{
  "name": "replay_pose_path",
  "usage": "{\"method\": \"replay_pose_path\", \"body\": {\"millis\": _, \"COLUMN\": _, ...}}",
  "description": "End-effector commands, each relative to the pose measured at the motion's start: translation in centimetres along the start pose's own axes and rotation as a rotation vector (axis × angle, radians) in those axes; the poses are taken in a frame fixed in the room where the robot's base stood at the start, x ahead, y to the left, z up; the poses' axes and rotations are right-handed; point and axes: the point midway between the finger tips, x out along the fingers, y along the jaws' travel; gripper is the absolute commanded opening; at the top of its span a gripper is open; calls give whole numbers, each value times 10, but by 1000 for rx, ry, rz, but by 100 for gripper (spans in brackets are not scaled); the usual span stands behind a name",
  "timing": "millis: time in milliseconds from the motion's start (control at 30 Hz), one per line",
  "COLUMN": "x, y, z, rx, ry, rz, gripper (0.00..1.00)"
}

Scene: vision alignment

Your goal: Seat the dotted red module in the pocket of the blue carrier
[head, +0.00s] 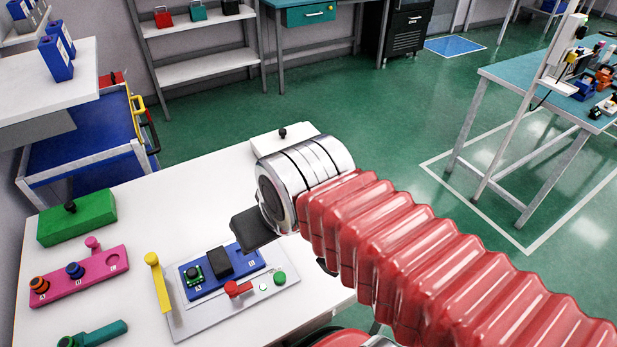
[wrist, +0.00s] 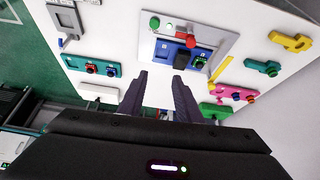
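The blue carrier (head: 207,284) lies on a grey fixture plate on the white table. It holds a green board with a black lens (head: 193,275) and a black block (head: 217,263). The carrier also shows in the wrist view (wrist: 168,51), ahead of my fingers. A small red-and-black module (wrist: 92,68) sits in a teal holder at left in the wrist view; dots on it are too small to tell. My arm appears to hide it in the head view. My gripper (wrist: 160,82) is open and empty above the table, with bare white tabletop between its fingers.
A red lever (head: 237,288), green knob (head: 279,278) and yellow post (head: 157,275) stand around the carrier. A pink holder (head: 95,274) with several modules and a green block (head: 77,219) lie at left.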

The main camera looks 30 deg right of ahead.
Motion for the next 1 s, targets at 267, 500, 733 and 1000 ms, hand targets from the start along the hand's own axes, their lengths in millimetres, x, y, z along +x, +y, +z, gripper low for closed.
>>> {"method": "replay_pose_path", "body": {"millis": 267, "x": 0, "y": 0, "z": -2, "rx": 3, "ry": -1, "rz": 1, "gripper": 40}}
{"method": "replay_pose_path", "body": {"millis": 500, "x": 4, "y": 15, "z": -23, "rx": 63, "ry": -22, "rz": 25, "gripper": 57}}
{"method": "replay_pose_path", "body": {"millis": 733, "x": 18, "y": 41, "z": -65, "rx": 180, "ry": -59, "rz": 71, "gripper": 61}}
{"method": "replay_pose_path", "body": {"millis": 1000, "x": 46, "y": 80, "z": -112, "rx": 323, "ry": -99, "rz": 127, "gripper": 61}}
